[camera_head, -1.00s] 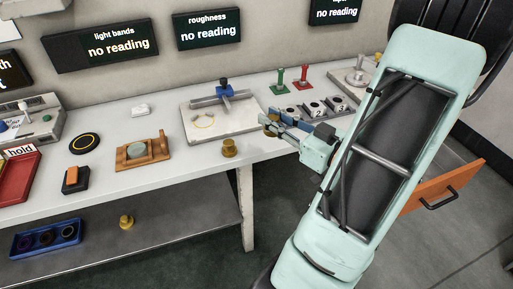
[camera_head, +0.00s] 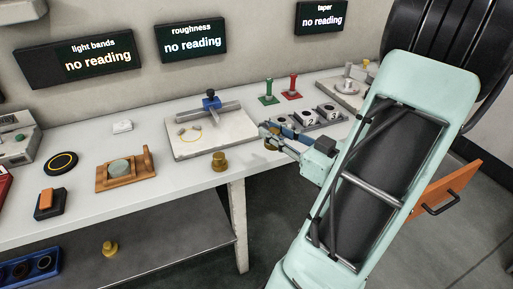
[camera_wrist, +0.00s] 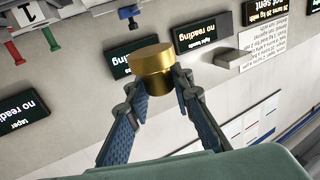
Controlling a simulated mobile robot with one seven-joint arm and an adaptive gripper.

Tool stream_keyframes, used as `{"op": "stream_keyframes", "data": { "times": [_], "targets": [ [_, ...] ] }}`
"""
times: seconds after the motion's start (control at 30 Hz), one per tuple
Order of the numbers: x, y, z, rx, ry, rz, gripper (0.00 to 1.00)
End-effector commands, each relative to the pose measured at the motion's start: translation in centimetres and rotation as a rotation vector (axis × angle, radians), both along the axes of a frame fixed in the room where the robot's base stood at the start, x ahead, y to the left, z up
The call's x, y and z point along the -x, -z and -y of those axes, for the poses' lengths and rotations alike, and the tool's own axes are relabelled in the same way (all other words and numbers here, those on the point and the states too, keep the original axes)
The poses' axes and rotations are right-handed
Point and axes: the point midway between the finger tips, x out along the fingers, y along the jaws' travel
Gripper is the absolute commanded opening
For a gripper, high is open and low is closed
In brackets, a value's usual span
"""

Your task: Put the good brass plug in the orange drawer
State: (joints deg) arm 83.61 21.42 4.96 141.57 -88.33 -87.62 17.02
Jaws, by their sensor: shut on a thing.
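My gripper (camera_head: 270,138) is shut on a brass plug, which is mostly hidden by the fingers in the head view. In the wrist view this brass plug (camera_wrist: 151,62) sits between the fingertips (camera_wrist: 160,85), its wide round head showing. It is held over the bench. A second brass plug (camera_head: 219,161) stands on the bench's front edge, left of my gripper. A third brass plug (camera_head: 110,249) is on the lower shelf. I cannot tell which is the good one. The orange drawer (camera_head: 458,192) is at the right, partly behind my arm; its front stands out, its inside is hidden.
The bench holds a pale plate with a blue-knobbed fixture (camera_head: 205,138), a wooden holder (camera_head: 126,170), numbered blocks (camera_head: 310,121) and green and red stands. A blue tray (camera_head: 30,268) is on the shelf. Floor is clear between bench and drawer.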

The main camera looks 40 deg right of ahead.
Motion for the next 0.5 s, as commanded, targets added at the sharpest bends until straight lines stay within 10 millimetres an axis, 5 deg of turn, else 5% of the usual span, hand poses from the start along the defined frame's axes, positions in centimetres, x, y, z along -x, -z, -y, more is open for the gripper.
{"op": "stream_keyframes", "data": {
  "times": [0.23, 0.5],
  "targets": [
    [-6.1, 3.2, 1.3, -0.002, -0.004, 0.003, 0.00],
    [-9.2, 7.2, 2.2, -0.001, -0.001, 0.002, 0.00]
  ]
}}
